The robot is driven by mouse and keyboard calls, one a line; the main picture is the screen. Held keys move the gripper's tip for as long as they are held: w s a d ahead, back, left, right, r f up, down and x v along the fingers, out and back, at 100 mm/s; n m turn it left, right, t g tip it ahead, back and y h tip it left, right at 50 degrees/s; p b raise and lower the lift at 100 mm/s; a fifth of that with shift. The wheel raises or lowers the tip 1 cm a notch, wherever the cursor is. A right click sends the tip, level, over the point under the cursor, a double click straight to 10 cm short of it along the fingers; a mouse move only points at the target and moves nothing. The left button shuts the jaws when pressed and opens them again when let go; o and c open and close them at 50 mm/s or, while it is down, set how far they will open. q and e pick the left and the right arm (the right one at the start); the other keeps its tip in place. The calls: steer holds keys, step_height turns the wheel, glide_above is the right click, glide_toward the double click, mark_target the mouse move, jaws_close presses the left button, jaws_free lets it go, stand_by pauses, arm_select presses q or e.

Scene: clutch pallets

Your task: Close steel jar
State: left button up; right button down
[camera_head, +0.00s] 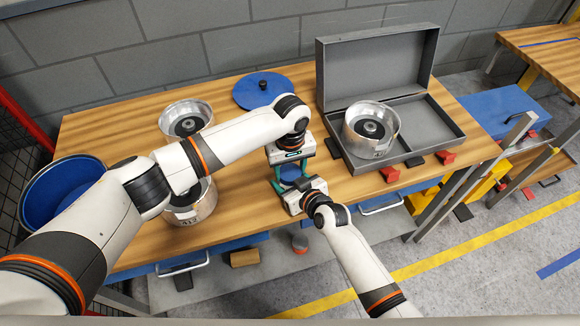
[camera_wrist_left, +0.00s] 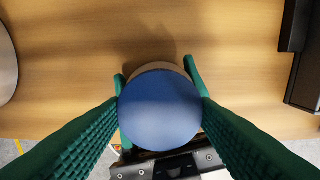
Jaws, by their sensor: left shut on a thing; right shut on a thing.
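A small round blue lid (camera_head: 291,173) is between the green fingers of my left gripper (camera_head: 292,177), above the wooden table near its front edge. In the left wrist view the blue lid (camera_wrist_left: 160,108) fills the space between both fingers, which are shut on it. Just under it a pale rim (camera_wrist_left: 158,67) shows, probably the jar; most of the jar is hidden by the lid. My right gripper (camera_head: 296,188) comes from the front, at the jar below the lid. Its fingers are mostly hidden, and it appears shut around the jar.
A grey open case (camera_head: 440,137) with a metal pot (camera_head: 368,143) stands to the right. Two more metal pots (camera_head: 186,112) stand on the left, one partly behind my left arm. A large blue lid (camera_head: 255,97) lies at the back.

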arm_select(q)
steer(key=m, duration=0.3)
steer(key=o, duration=1.1)
steer(key=shift+c, duration=0.2)
steer(key=shift+r, duration=2.25)
steer(key=shift+c, duration=0.3)
